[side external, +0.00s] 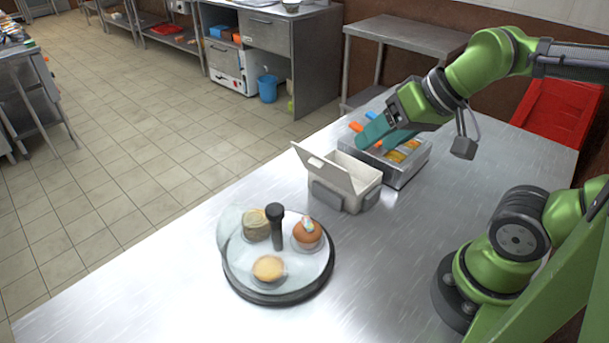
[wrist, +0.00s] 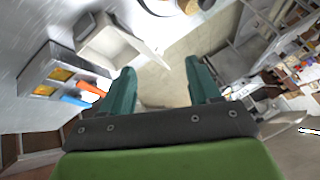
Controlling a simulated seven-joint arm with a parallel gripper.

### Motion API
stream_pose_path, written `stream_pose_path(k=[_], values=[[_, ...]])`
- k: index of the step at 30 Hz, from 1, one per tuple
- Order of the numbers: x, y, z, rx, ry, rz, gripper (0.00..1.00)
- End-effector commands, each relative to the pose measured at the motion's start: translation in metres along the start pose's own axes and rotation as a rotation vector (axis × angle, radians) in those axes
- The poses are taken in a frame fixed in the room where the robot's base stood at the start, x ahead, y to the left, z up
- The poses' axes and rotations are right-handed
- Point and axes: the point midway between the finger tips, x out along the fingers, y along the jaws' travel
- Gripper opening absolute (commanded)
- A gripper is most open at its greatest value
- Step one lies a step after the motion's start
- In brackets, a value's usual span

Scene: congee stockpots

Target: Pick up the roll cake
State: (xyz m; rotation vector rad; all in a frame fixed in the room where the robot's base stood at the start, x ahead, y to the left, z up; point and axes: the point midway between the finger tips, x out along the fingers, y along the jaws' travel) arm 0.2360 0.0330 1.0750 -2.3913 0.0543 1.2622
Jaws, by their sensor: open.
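A round dark-rimmed tray (side external: 308,284) with a pale glassy top and an upright black knob (side external: 276,228) stands on the steel table. Three pastries show on it. A beige cylinder at the back left looks like the roll cake (side external: 256,225). A brown round pastry (side external: 307,235) with a pale topping sits at the right, and a yellow bun (side external: 268,268) at the front. Whether clear covers lie over them I cannot tell. My gripper (side external: 372,132) is open, high above the metal food bin, away from the tray. Its teal fingers are apart and empty in the wrist view (wrist: 162,78).
A white box (side external: 341,188) with a raised lid stands between the tray and the metal bin (side external: 411,174), which holds orange and yellow items. A red crate (side external: 560,112) is at the right. The table's front left is clear.

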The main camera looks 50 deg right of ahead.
Motion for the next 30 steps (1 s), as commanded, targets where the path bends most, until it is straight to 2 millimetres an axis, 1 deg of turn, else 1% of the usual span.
stream_pose_path(k=[7, 8, 12, 14, 23, 26, 29, 30], values=[[0.000, 0.000, 0.000, 0.000, 0.000, 0.000, 0.62], [0.000, 0.000, 0.000, 0.000, 0.000, 0.000, 0.63], [0.000, 0.000, 0.000, 0.000, 0.000, 0.000, 0.85], [0.000, 0.000, 0.000, 0.000, 0.000, 0.000, 0.93], [0.002, -0.002, 0.002, -0.007, -0.011, -0.003, 0.93], [0.013, -0.006, 0.006, -0.023, -0.066, 0.003, 0.93], [0.028, -0.019, 0.000, -0.062, -0.137, 0.012, 0.93], [0.035, -0.027, -0.005, -0.072, -0.172, 0.020, 0.93]])
